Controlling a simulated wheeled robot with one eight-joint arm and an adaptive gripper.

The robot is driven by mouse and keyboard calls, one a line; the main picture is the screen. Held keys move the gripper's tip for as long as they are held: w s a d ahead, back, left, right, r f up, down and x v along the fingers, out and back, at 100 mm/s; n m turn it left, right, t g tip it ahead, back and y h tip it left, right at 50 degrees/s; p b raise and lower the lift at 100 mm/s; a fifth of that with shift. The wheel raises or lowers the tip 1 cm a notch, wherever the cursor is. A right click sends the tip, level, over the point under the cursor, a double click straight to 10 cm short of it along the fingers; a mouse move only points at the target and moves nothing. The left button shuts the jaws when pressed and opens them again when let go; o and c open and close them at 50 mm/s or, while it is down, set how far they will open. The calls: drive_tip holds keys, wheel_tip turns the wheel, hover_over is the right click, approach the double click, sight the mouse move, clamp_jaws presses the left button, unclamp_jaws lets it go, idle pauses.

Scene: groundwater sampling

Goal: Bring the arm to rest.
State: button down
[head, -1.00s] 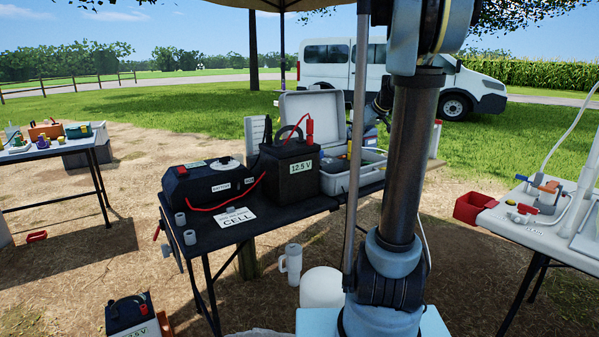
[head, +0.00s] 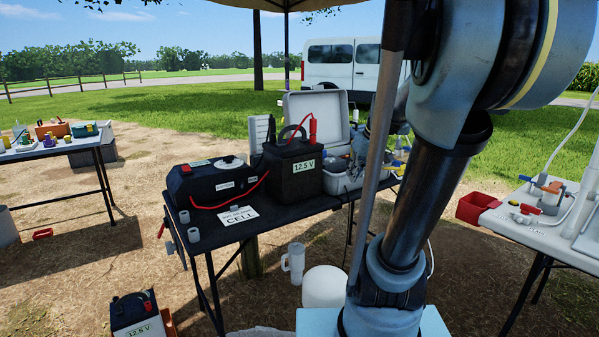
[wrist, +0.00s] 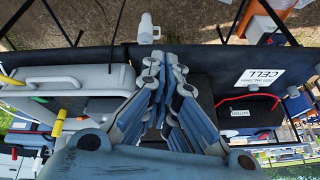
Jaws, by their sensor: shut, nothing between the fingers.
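My gripper (wrist: 165,62) shows in the wrist view with its blue-grey fingers together and nothing between them. The case also shows at the left of the wrist view (wrist: 75,78). Whether the fingers touch anything cannot be told.
A black box (head: 218,184) with a red cable and a CELL card (head: 238,217) are on the dark table. A white mug (head: 293,262) stands below. A side table (head: 545,240) and red bin (head: 478,207) are at right.

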drive_tip(key=s+f+m+g+h, duration=0.1)
drive_tip(key=s+f+m, duration=0.1)
drive_tip(key=s+f, duration=0.5)
drive_tip(key=s+d+f+m+g+h, duration=0.1)
drive_tip(key=s+f+h, duration=0.1)
drive_tip(key=s+f, duration=0.5)
drive_tip(key=s, duration=0.6)
drive_tip(key=shift+s+f+m, duration=0.15)
drive_tip(key=shift+m, duration=0.25)
